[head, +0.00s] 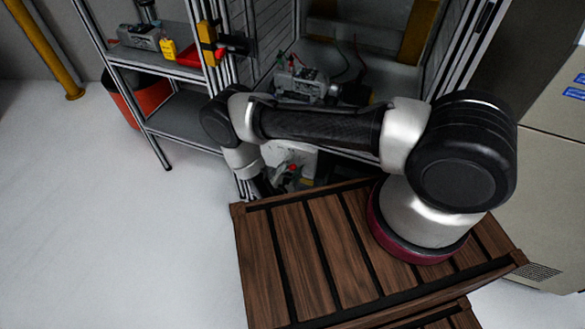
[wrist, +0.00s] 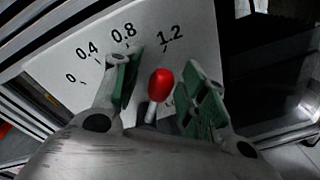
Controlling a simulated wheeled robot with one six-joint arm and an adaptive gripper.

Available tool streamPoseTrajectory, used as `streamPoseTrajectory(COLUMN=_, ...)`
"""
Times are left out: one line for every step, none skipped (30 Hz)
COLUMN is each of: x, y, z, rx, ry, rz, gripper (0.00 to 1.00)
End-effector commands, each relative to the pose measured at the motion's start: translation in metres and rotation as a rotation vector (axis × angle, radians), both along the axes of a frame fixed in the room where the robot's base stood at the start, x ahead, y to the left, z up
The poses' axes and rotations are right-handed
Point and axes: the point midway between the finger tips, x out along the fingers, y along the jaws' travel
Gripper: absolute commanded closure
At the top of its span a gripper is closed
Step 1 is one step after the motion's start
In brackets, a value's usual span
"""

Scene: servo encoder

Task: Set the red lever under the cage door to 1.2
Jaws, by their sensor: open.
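The red lever (wrist: 160,85) has a red knob on a pale stem. In the wrist view it stands in front of a white scale plate (wrist: 60,62) marked 0, 0.4, 0.8 and 1.2. The knob appears just below the 1.2 mark; its exact reading cannot be told from this angle. My gripper (wrist: 164,74) is open, with one green-padded finger on each side of the knob and visible gaps to both. In the head view the red knob (head: 293,167) shows small below the cage shelf, with my gripper (head: 286,182) beside it, partly hidden by my arm.
A grey device with wires (head: 300,82) sits on the cage shelf above the lever. A beige cabinet (head: 545,190) stands at the right. The floor at the left is clear.

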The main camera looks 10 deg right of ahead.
Motion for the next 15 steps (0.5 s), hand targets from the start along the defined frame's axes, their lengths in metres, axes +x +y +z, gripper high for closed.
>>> streamPoseTrajectory(x=0.001, y=0.001, z=0.006, rx=0.001, ry=-0.002, rz=0.001, gripper=0.57)
streamPoseTrajectory(x=0.001, y=0.001, z=0.011, rx=0.001, ry=-0.002, rz=0.001, gripper=0.57)
streamPoseTrajectory(x=0.001, y=0.001, z=0.018, rx=0.001, ry=-0.002, rz=0.001, gripper=0.57)
streamPoseTrajectory(x=0.001, y=0.001, z=0.024, rx=0.001, ry=-0.002, rz=0.001, gripper=0.57)
streamPoseTrajectory(x=0.001, y=0.001, z=0.03, rx=0.001, ry=-0.002, rz=0.001, gripper=0.57)
streamPoseTrajectory(x=0.001, y=0.001, z=0.039, rx=0.001, ry=-0.002, rz=0.001, gripper=0.57)
streamPoseTrajectory(x=0.001, y=0.001, z=0.045, rx=0.001, ry=-0.001, rz=0.0, gripper=0.57)
streamPoseTrajectory(x=0.001, y=0.001, z=0.052, rx=0.001, ry=-0.002, rz=0.001, gripper=0.57)
streamPoseTrajectory(x=0.001, y=0.001, z=0.06, rx=0.001, ry=-0.001, rz=0.0, gripper=0.57)
streamPoseTrajectory(x=0.001, y=0.001, z=0.065, rx=0.002, ry=-0.001, rz=0.0, gripper=0.57)
streamPoseTrajectory(x=0.0, y=0.001, z=0.07, rx=0.001, ry=-0.001, rz=0.0, gripper=0.57)
streamPoseTrajectory(x=0.001, y=0.001, z=0.077, rx=0.002, ry=-0.001, rz=0.0, gripper=0.57)
streamPoseTrajectory(x=0.0, y=0.0, z=0.081, rx=0.001, ry=-0.001, rz=0.0, gripper=0.57)
streamPoseTrajectory(x=0.0, y=0.001, z=0.084, rx=0.002, ry=-0.001, rz=0.0, gripper=0.57)
streamPoseTrajectory(x=0.0, y=0.0, z=0.089, rx=0.001, ry=-0.001, rz=0.0, gripper=0.57)
